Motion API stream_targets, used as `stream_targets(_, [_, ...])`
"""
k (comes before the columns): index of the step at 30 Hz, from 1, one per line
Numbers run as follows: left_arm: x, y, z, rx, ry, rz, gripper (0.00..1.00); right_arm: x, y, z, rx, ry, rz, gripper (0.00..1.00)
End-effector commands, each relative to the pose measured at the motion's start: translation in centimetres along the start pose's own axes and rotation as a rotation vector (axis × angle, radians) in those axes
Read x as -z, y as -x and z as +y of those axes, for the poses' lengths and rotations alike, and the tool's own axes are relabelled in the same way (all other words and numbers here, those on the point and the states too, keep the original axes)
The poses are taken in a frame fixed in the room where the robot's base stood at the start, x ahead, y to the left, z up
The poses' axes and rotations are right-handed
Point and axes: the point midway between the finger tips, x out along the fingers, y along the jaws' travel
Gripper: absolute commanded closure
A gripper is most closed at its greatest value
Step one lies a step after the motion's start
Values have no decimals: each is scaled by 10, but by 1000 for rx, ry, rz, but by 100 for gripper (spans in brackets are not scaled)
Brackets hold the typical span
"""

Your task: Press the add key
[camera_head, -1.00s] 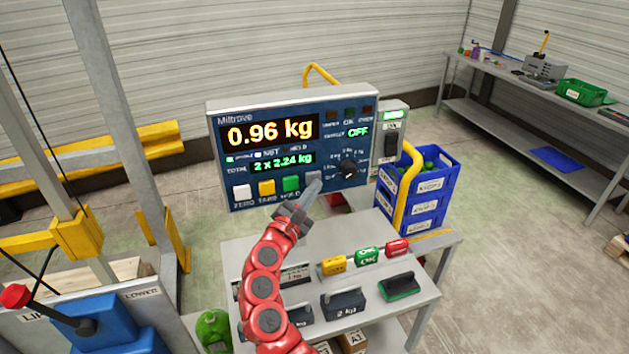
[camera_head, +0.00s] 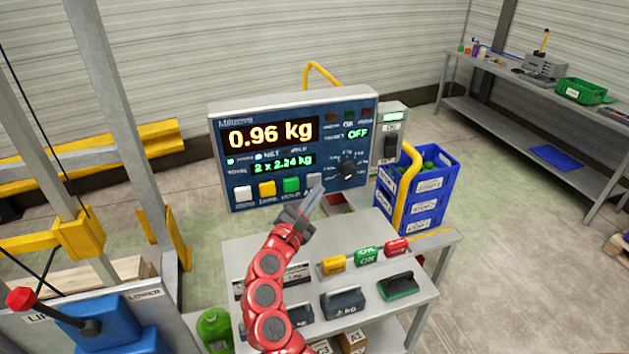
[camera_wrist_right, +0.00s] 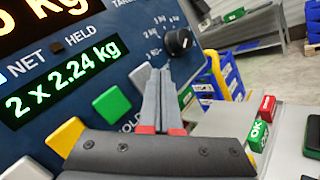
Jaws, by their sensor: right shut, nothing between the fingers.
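The weighing terminal (camera_head: 240,103) shows "0.96 kg" and "TOTAL 2 x 2.24 kg". Along its lower edge are white, yellow and green keys and a grey key (camera_head: 314,180) at the right end; the grey key's label is mostly hidden by my gripper. My right gripper (camera_head: 317,192) is shut and empty, its tips just in front of the grey key's lower side. In the right wrist view the fingers (camera_wrist_right: 157,75) partly cover the grey key (camera_wrist_right: 139,76). Contact cannot be told. My left gripper is not in view.
A black knob (camera_head: 347,170) sits right of the grey key. Below, a grey cart top (camera_head: 330,240) holds weights and coloured stamps. Blue crates (camera_head: 425,205) stand to the right, beside a yellow rail (camera_head: 407,195).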

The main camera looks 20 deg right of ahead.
Motion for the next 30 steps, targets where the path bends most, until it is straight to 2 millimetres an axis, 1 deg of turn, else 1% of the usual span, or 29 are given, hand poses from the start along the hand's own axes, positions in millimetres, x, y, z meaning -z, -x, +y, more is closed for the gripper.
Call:
stream_targets(4, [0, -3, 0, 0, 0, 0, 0, -2, 2, 0, -1, 0, 0, 100])
stream_targets(7, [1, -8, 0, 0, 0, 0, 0, -6, 6, -2, -2, 0, 0, 100])
stream_targets(12, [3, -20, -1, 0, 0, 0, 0, -15, 18, -11, -2, 4, 0, 100])
stream_targets(18, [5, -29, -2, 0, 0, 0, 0, -24, 31, -22, 0, 3, 1, 100])
stream_targets(22, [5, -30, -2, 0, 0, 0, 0, -26, 35, -25, -1, 2, 1, 100])
stream_targets(30, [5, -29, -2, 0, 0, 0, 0, -25, 35, -25, 0, 1, 0, 100])
